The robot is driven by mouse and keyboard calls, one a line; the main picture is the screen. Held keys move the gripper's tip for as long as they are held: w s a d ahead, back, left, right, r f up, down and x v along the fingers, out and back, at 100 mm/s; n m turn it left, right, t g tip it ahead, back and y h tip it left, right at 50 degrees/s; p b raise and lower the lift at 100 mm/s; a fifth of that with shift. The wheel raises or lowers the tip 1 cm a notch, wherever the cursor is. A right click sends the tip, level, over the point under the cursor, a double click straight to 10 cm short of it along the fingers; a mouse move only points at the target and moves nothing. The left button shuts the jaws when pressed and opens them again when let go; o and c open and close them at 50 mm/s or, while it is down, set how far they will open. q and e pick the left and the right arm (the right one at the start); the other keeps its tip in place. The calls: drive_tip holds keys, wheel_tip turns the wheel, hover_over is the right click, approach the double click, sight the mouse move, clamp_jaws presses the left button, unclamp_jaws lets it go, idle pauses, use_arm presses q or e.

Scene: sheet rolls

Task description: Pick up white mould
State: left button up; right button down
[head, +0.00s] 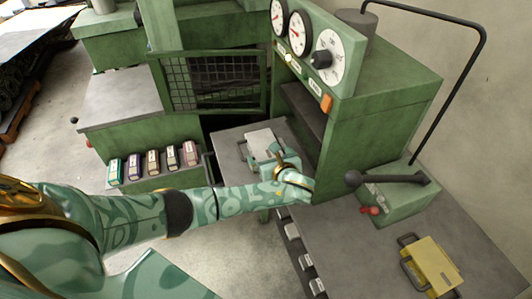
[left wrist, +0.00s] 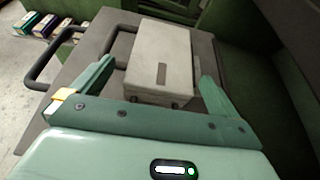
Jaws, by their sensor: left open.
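The white mould (head: 261,137) is a pale block lying on a grey platen (head: 226,144) in front of the green press. It also shows in the left wrist view (left wrist: 160,55), with a dark slot mark on top and a dark bar handle (left wrist: 112,44) on its left side. My left gripper (head: 268,155) is open at the mould's near end. In the left wrist view, my left gripper's fingers (left wrist: 155,76) stand to either side of the mould's near part, with visible gaps. Nothing is held. My right gripper is not in view.
A yellow mould (head: 432,264) with dark handles lies on the grey bench at the lower right. The green press (head: 375,130) with gauges rises close right of my left gripper. A mesh guard (head: 215,82) stands behind. Several small coloured boxes (head: 152,162) line a shelf at left.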

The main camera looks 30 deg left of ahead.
sight(266, 148)
use_arm(q)
drive_tip(key=b+x, duration=0.2)
drive_tip(key=x, duration=0.2)
drive_tip(key=shift+w+a+f, duration=0.1)
drive_tip(key=shift+w, duration=0.25)
drive_tip(key=shift+w+a+f, duration=0.1)
drive_tip(key=shift+w+a, duration=0.15)
drive_tip(key=shift+a, duration=0.1)
drive_tip(key=shift+s+d, duration=0.1)
drive_tip(key=shift+c, duration=0.7)
drive_tip(key=c, duration=1.8)
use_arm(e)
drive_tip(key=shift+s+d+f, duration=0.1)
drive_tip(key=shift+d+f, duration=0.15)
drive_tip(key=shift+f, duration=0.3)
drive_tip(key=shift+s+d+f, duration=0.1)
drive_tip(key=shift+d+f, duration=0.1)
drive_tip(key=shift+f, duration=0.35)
use_arm(q)
drive_tip(key=shift+r, duration=0.25)
